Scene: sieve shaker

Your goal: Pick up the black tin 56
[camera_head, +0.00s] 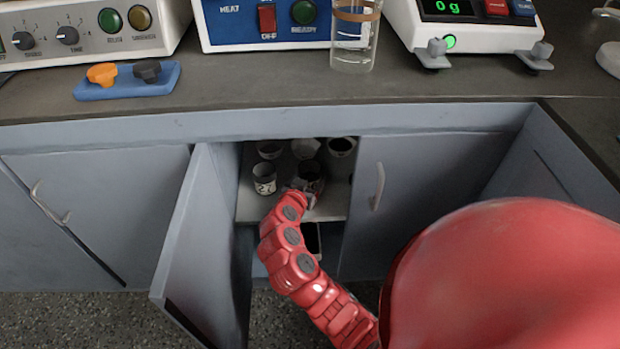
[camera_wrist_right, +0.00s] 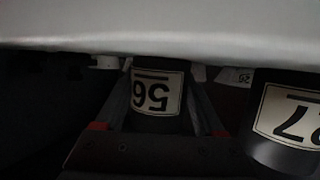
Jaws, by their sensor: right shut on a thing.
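The black tin 56 (camera_wrist_right: 157,93) stands between the two fingers of my right gripper (camera_wrist_right: 158,110) in the right wrist view, its white label upside down in the picture. My right gripper is shut on it. In the head view my red right arm reaches into the open cupboard, and the gripper (camera_head: 303,190) is at a dark tin (camera_head: 310,172) on the shelf. The label there is too small to read. Whether the tin touches the shelf cannot be told. My left gripper is not in view.
Tin 27 (camera_wrist_right: 288,118) stands close beside the gripper. Other tins (camera_head: 264,178) share the shelf (camera_head: 250,208). The open left cupboard door (camera_head: 200,230) and the right door (camera_head: 410,180) flank the opening. The worktop (camera_head: 270,95) lies above.

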